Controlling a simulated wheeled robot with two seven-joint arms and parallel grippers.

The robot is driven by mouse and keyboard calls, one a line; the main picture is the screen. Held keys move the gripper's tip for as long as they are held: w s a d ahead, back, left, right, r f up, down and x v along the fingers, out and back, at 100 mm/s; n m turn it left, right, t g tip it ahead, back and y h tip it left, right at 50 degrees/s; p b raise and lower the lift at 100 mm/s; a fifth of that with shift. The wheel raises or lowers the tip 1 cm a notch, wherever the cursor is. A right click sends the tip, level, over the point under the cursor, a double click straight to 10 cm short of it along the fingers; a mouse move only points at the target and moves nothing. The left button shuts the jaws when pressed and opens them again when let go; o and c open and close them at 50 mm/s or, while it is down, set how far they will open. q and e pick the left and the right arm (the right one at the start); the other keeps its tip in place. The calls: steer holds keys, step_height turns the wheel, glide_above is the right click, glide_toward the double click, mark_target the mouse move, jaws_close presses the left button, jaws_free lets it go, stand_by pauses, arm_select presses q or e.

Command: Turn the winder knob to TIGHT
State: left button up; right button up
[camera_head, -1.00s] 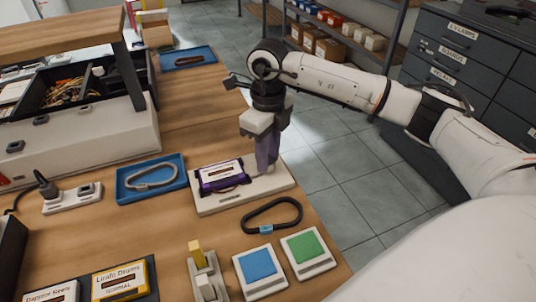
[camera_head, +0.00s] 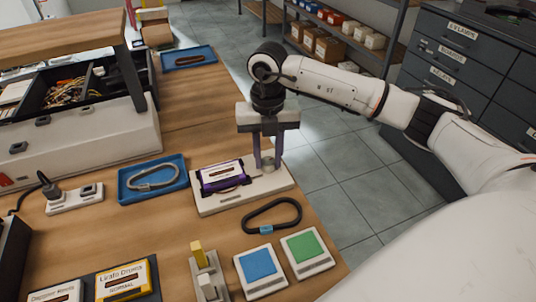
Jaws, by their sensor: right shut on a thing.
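The winder is a pale flat block (camera_head: 225,205) near the right edge of the wooden bench. A purple cassette with a white label (camera_head: 221,178) lies on its left part. The grey winder knob (camera_head: 267,161) stands upright at its far right end. My right gripper (camera_head: 268,158) points down over the knob, one finger on each side, and is shut on it. The fingers partly hide the knob. I cannot read a TIGHT mark or tell which way the knob points. My left gripper is not in view.
A black cable loop (camera_head: 271,214) lies in front of the winder, with blue (camera_head: 260,270) and green (camera_head: 306,251) pads nearer. A blue tray (camera_head: 153,178) with a grey loop lies left. Cassette boxes (camera_head: 122,282) stand at front left. The bench's right edge is close.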

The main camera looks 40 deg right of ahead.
mark_target(268, 160)
steer(key=shift+w+r+m, duration=0.1)
steer(key=shift+m, duration=0.5)
steer(key=o, duration=1.1)
steer(key=shift+c, duration=0.2)
step_height(268, 160, up, 10)
steer(key=shift+r, duration=0.15)
